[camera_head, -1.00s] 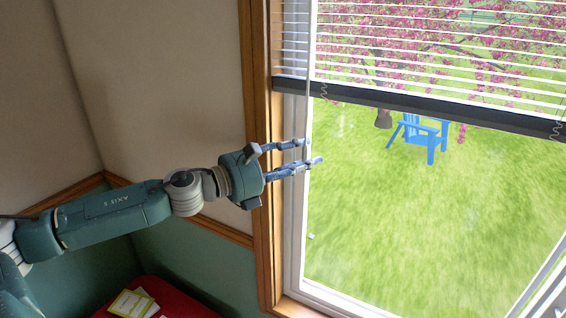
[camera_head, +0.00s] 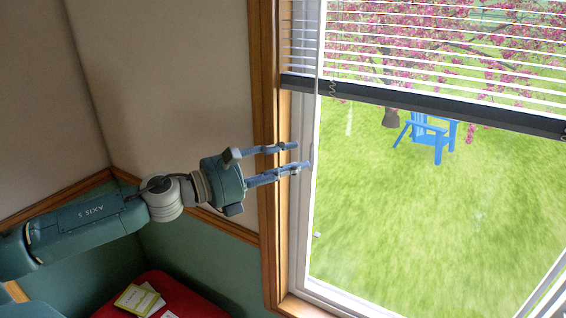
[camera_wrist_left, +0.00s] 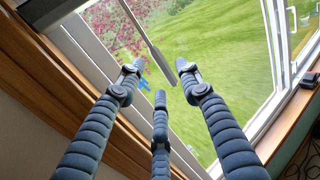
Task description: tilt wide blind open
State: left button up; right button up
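The wide blind (camera_head: 440,50) hangs over the upper part of the window, its slats apart with the garden showing between them. Its dark bottom rail (camera_head: 430,102) slopes down to the right. A thin grey tilt wand (camera_head: 318,60) hangs at the blind's left side, and its thicker lower end shows in the left wrist view (camera_wrist_left: 161,64). My left gripper (camera_head: 301,156) is open and empty, with its fingertips just left of the wand's lower end. In the wrist view the wand's end lies beyond the spread fingers (camera_wrist_left: 163,80), apparently not gripped. My right gripper is out of view.
The wooden window frame (camera_head: 268,200) and white sash (camera_head: 300,230) are close to my left gripper. A red surface (camera_head: 190,300) with papers (camera_head: 140,300) is below. A blue chair (camera_head: 428,137) stands outside on the lawn.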

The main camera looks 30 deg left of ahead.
pick_arm(q)
jog(key=shift+s+a, duration=0.35)
jog(key=shift+s, duration=0.3)
